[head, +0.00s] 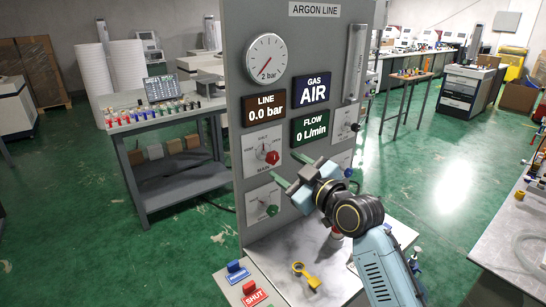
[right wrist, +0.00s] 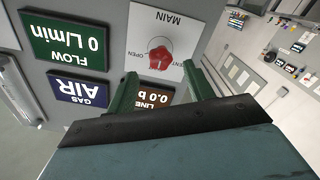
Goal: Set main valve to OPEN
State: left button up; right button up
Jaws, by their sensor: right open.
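The main valve is a red knob (head: 272,157) on a white plate marked MAIN, on the grey ARGON LINE panel (head: 318,38). The right wrist view shows the knob (right wrist: 160,57) upside down, with OPEN at its left and VENT at its right. I cannot tell for sure which mark the knob points to. My right gripper (head: 291,172) is open and empty, in front of the panel near the main valve. In the right wrist view its two green fingers (right wrist: 160,78) stand apart, with the knob between and beyond their tips. My left gripper is not in view.
The displays read LINE 0.0 bar (head: 264,107), GAS AIR (head: 313,91) and FLOW 0 L/min (head: 311,128). A green knob (head: 271,210) sits below the main valve.

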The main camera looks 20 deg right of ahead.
aim_at(274, 159)
jog(key=shift+x, duration=3.1)
jog(key=shift+c, duration=0.4)
jog(key=shift+f, duration=0.1)
jog(key=c, duration=0.9)
